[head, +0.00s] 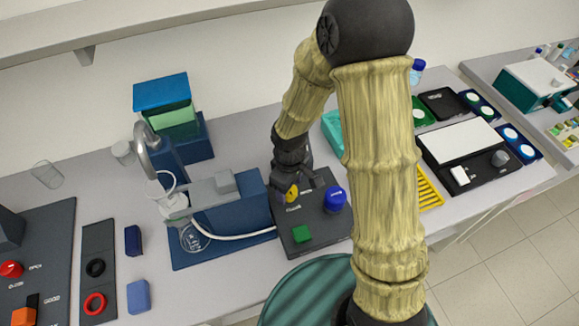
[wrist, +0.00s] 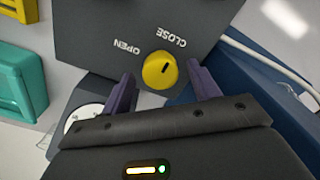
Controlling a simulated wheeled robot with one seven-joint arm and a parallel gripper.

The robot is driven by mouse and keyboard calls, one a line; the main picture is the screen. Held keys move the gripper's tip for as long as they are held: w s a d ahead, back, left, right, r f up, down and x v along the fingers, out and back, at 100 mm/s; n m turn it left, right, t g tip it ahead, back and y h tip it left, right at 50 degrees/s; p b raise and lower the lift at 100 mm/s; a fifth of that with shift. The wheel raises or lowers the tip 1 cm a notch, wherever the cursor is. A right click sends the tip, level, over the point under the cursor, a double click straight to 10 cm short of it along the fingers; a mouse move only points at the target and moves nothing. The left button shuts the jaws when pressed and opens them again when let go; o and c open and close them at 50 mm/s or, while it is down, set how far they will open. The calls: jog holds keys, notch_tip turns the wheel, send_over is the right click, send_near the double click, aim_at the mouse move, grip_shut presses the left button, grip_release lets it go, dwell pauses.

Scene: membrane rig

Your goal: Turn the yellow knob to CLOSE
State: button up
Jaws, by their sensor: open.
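The yellow knob (wrist: 158,71) is on a dark panel (wrist: 95,45), with the words OPEN on its left and CLOSE on its right, upside down in the wrist view. A short black mark on the knob lies toward the CLOSE side of its face; its exact direction is hard to tell. My gripper (wrist: 163,86) is open, one purple finger on each side of the knob's near edge. Contact cannot be told. In the head view the yellow knob (head: 291,193) is partly hidden by my gripper (head: 289,183), which comes down from above.
The same panel carries a blue knob (head: 335,199) and a green button (head: 302,234). A blue-based rig (head: 222,235) with a white tube stands close on the left. A yellow rack (head: 429,190) lies to the right.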

notch_tip(320, 180, up, 17)
dwell(0.4)
dwell(0.4)
jog(key=s+d+f+m+t, duration=0.1)
jog(key=s+d+f+m, duration=0.1)
jog(key=d+m, duration=0.3)
jog(key=s+d+f+m+t, duration=0.1)
jog(key=s+d+f+m, duration=0.1)
jog(key=s+d+m, duration=0.2)
jog(key=d+m, duration=0.1)
jog(key=d, duration=0.2)
jog(key=shift+s+f+m+t, duration=0.15)
jog(key=shift+f+m+t, duration=0.15)
jog(key=shift+m, duration=0.1)
dwell(0.4)
